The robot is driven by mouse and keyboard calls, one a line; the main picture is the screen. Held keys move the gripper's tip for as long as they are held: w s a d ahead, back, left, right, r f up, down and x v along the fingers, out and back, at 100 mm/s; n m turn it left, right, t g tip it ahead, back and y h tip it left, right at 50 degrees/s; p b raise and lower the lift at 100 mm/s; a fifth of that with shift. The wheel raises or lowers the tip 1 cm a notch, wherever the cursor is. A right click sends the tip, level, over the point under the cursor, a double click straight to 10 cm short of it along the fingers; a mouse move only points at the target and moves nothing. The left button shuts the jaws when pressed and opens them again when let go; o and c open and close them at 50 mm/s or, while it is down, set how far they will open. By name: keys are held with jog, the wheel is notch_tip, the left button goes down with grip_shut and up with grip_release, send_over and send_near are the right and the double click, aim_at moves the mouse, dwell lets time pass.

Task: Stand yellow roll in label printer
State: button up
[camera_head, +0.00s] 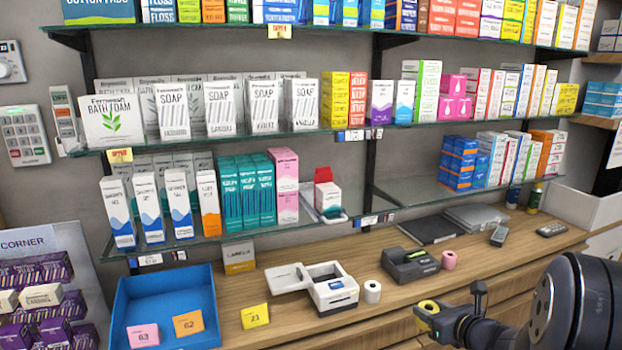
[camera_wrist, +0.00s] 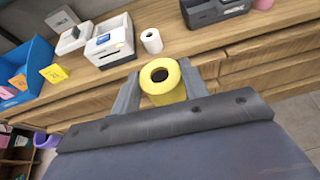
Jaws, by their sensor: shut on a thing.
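The yellow roll (camera_wrist: 165,88) is between the two fingers of my gripper (camera_wrist: 158,85), with its round end and dark core hole toward the wrist camera. My gripper (camera_head: 428,308) is shut on it, in front of the counter's front edge. The roll also shows in the head view (camera_head: 429,306). The printer also shows in the wrist view (camera_wrist: 110,42).
A white roll (camera_head: 372,292) stands right beside the printer. A dark card terminal (camera_head: 410,264) and a pink roll (camera_head: 449,260) are further right. A blue tray (camera_head: 160,304) and a yellow card (camera_head: 254,316) are to the left. Glass shelves with boxes overhang the back.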

jog(key=s+a+f, duration=0.1)
jog(key=a+f, duration=0.3)
jog(key=a, duration=0.8)
jog(key=shift+a+f, duration=0.1)
